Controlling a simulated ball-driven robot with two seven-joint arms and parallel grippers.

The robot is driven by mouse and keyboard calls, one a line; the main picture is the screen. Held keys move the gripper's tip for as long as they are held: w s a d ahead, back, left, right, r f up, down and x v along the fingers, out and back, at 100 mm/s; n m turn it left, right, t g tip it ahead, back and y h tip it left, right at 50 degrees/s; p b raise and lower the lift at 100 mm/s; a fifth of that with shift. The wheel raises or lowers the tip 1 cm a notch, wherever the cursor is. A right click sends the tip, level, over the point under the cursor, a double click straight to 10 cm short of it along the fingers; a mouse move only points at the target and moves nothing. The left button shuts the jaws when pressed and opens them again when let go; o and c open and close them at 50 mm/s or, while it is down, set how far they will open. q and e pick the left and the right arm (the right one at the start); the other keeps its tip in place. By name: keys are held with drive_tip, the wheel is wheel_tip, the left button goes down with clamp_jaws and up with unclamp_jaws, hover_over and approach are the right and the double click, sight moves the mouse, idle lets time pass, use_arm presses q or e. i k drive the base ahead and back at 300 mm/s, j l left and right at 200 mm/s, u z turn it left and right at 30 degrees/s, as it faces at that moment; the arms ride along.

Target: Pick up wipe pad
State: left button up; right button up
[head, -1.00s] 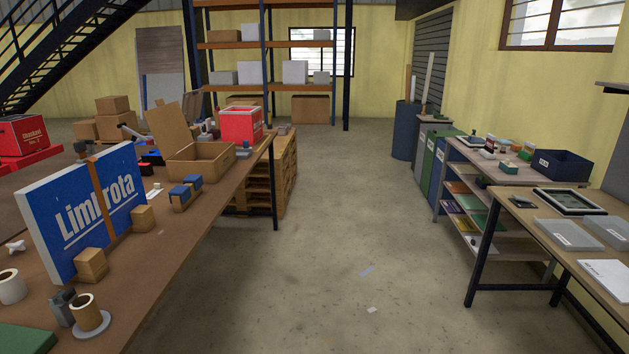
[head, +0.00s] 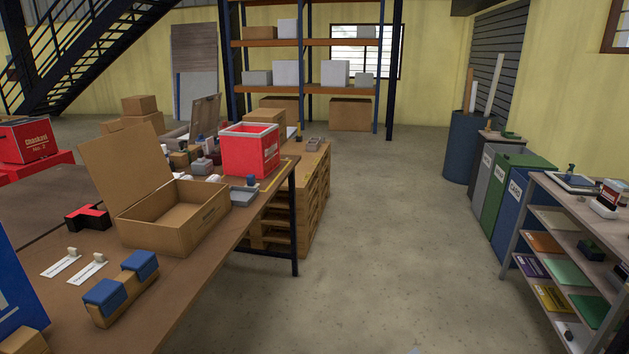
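I cannot tell for sure which thing is the wipe pad. Neither of my grippers is in view.
An open cardboard box (head: 172,236) stands on the left bench, with a red box (head: 250,150) farther back on it. A shelved bench (head: 560,250) and coloured bins (head: 507,200) line the right. The floor aisle (head: 390,240) between is clear.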

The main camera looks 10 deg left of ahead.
sight(250, 178)
drive_tip(key=i+u, duration=0.2)
drive_tip(key=i, duration=0.4)
drive_tip(key=i+u, duration=0.25)
drive_tip(key=i, duration=0.35)
drive_tip(key=i+l+u, duration=0.2)
drive_tip(key=i, duration=0.35)
drive_tip(key=i+u, duration=0.7)
